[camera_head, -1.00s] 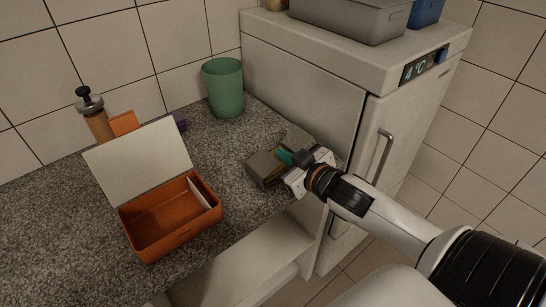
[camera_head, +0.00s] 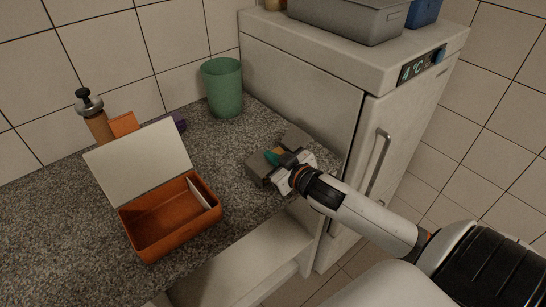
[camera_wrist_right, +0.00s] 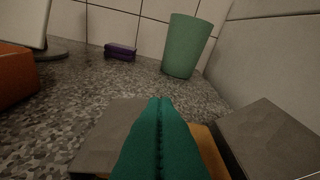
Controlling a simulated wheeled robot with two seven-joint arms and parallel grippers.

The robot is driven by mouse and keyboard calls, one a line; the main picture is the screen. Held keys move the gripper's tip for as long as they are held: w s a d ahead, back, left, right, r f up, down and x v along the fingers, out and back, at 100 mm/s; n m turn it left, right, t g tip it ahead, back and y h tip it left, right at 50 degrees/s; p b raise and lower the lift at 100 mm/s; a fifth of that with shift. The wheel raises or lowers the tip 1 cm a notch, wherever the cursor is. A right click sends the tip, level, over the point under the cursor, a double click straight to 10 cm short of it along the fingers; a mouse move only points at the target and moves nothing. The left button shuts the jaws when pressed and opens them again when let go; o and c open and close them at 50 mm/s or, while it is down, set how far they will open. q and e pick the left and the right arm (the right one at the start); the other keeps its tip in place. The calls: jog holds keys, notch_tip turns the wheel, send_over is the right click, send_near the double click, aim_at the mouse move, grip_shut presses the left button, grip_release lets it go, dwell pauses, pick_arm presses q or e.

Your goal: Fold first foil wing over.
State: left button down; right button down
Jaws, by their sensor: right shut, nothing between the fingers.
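The grey foil lies on the counter near its right edge. Its left wing (camera_head: 256,171) and its far right wing (camera_head: 296,138) both stick out around a tan-brown block, mostly hidden in the head view. In the right wrist view the left wing (camera_wrist_right: 106,137), the right wing (camera_wrist_right: 268,138) and the tan block (camera_wrist_right: 208,148) show on either side of the fingers. My right gripper (camera_head: 274,158) has teal fingers, shut together and empty, low over the foil. The fingers (camera_wrist_right: 160,130) hide part of the foil; I cannot tell if they touch it. My left gripper is not in view.
An open orange lunch box (camera_head: 150,249) with a pale lid stands left of the foil. A green cup (camera_head: 222,90) stands behind, by the wall. A fridge (camera_head: 310,80) closes off the right side, with a grey bin (camera_head: 345,20) on top. The counter between box and foil is clear.

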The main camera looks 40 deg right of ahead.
jog(key=shift+d+f+m+y+p, duration=0.15)
jog(key=shift+d+m+y+p, duration=0.15)
jog(key=shift+m+p, duration=0.4)
jog(key=shift+d+f+m+y+p, duration=0.1)
jog(key=shift+f+m+y+p, duration=0.2)
jog(key=shift+f+m+p, duration=0.15)
jog(key=shift+f, duration=0.1)
jog(key=shift+r+p, duration=0.3)
notch_tip(320, 180, up, 4)
jog(key=p, duration=0.5)
jog(key=shift+w+r, duration=0.1)
jog(key=shift+r, duration=0.15)
jog(key=a+f+b+v, duration=0.1)
jog(key=b+v, duration=0.2)
jog(key=v, duration=0.7)
jog(key=shift+d, duration=0.4)
